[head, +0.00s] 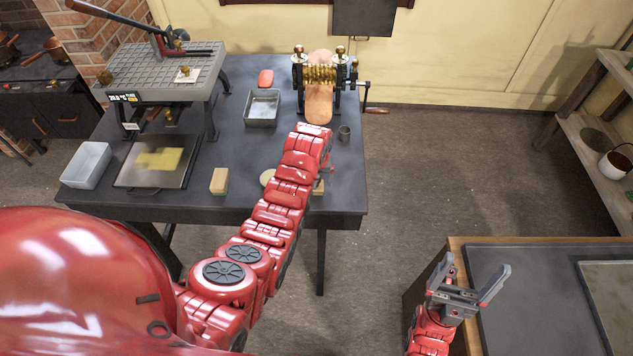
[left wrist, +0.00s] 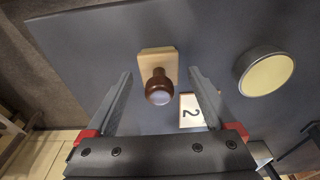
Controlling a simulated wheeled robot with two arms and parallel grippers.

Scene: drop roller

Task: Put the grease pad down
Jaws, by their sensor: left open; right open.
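The grease pad, which I take to be the pale wooden block with a dark brown knob (left wrist: 158,85), sits on the dark table, knob toward the camera. In the left wrist view it lies between the spread fingers of my left gripper (left wrist: 160,72), with gaps on both sides. My left gripper is open and holds nothing. In the head view my left arm hides most of that gripper; a small tan edge of the pad (head: 319,187) shows beside it. My right gripper (head: 476,272) is open and empty above the right-hand bench.
A round tin with pale yellow contents (left wrist: 267,73) and a card marked 2 (left wrist: 192,110) lie near the pad. The table (head: 240,205) also holds a roller machine (head: 319,85), metal tray (head: 262,108), tan block (head: 219,181), small cup (head: 344,133) and grey bin (head: 87,165).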

